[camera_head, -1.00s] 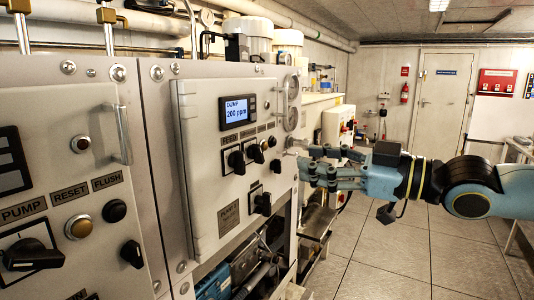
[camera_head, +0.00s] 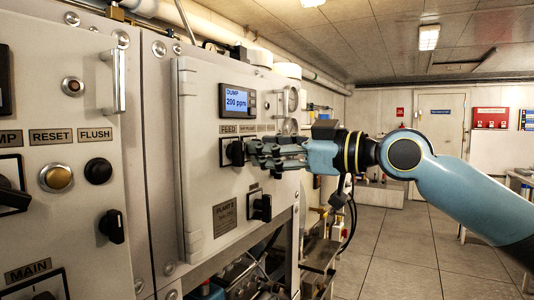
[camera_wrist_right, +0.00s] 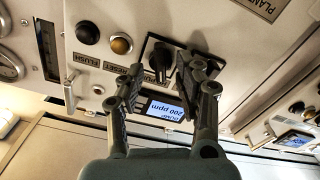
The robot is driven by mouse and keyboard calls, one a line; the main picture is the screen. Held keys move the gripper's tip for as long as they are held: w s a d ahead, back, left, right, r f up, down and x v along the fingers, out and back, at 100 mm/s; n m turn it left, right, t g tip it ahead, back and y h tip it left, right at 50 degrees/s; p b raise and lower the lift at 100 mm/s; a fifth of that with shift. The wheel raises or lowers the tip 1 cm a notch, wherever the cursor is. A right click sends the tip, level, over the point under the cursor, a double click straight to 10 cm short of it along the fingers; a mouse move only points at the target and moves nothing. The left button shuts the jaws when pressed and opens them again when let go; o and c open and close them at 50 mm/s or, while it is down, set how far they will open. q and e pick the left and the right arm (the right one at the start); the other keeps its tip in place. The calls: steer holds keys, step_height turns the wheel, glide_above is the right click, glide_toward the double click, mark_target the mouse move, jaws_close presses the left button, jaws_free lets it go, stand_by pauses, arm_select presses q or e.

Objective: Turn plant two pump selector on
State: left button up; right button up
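The plant two panel (camera_head: 215,80) fills the middle of the head view, with a lit display (camera_head: 237,100) reading DUMP 200 ppm. My right gripper (camera_head: 252,151) reaches in from the right, close to the row of selectors below the display. It hides most of the pump selector there. In the wrist view, turned upside down, a black selector knob (camera_wrist_right: 160,60), which looks like the pump selector, sits between the spread fingertips of my right gripper (camera_wrist_right: 162,64). Contact cannot be told. The feed selector (camera_head: 234,152) is just left of the fingertips. My left gripper is out of view.
A lower black selector (camera_head: 261,207) and the plant two plate (camera_head: 225,217) sit below the gripper. The neighbouring panel (camera_head: 60,105) at left has similar controls and a protruding handle (camera_head: 114,80).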

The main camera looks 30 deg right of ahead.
steer(key=shift+w+a, duration=0.2)
steer(key=shift+w, duration=0.05)
steer(key=shift+c, duration=0.2)
jaws_close()
